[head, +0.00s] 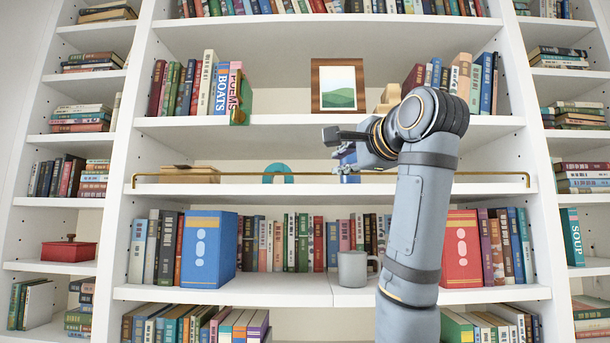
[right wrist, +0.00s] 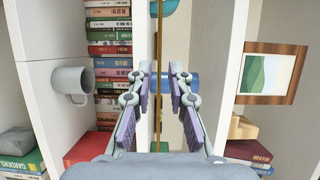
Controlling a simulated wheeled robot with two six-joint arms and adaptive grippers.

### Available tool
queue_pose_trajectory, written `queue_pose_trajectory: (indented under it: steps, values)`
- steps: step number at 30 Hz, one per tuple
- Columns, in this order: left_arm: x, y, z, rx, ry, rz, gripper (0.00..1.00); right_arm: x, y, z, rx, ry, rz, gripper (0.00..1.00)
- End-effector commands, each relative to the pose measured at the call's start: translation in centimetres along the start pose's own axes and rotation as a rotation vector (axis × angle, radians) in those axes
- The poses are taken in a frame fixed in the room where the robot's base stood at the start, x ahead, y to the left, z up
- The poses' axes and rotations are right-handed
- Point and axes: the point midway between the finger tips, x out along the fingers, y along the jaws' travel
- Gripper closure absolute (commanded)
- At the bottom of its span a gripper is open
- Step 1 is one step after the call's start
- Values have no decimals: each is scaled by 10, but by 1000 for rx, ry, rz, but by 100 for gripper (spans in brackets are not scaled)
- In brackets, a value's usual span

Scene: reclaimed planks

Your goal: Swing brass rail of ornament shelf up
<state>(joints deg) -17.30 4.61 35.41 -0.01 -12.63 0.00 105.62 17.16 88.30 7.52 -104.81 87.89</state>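The brass rail (head: 230,174) runs level along the front of the ornament shelf (head: 300,190), a little above its edge, with its ends bent down at both sides. In the right wrist view, which is turned sideways, the rail (right wrist: 158,35) runs top to bottom and lines up with the gap between my fingers. My right gripper (head: 340,150) is near the rail, right of the shelf's middle; it also shows in the right wrist view (right wrist: 160,72), open with a narrow gap. I cannot tell whether it touches the rail. My left gripper is not in view.
Behind the rail stand a wooden box (head: 190,174), a teal arch (head: 278,172) and a blue object (head: 348,172) partly hidden by my gripper. A picture frame (head: 338,86) stands above. A grey mug (head: 353,268) and books fill the shelf below.

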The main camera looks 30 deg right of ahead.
Motion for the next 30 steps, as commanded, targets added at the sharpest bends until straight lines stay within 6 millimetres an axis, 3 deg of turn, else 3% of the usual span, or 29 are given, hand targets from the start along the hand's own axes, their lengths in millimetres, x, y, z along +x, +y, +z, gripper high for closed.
queue_pose_trajectory:
  steps: [5, 15, 20, 27, 30]
  values:
    - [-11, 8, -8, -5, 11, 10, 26, 25, -2, 0, -2, -2, 5, 81]
    - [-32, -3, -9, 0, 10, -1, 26, 91, -3, 1, -4, -3, 3, 81]
    - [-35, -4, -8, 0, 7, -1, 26, 103, -1, 1, -4, -3, 2, 81]
    - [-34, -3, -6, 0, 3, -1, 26, 104, 0, 1, -4, -3, 1, 81]
    - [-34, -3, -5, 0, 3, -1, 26, 104, 0, 1, -4, -3, 1, 92]
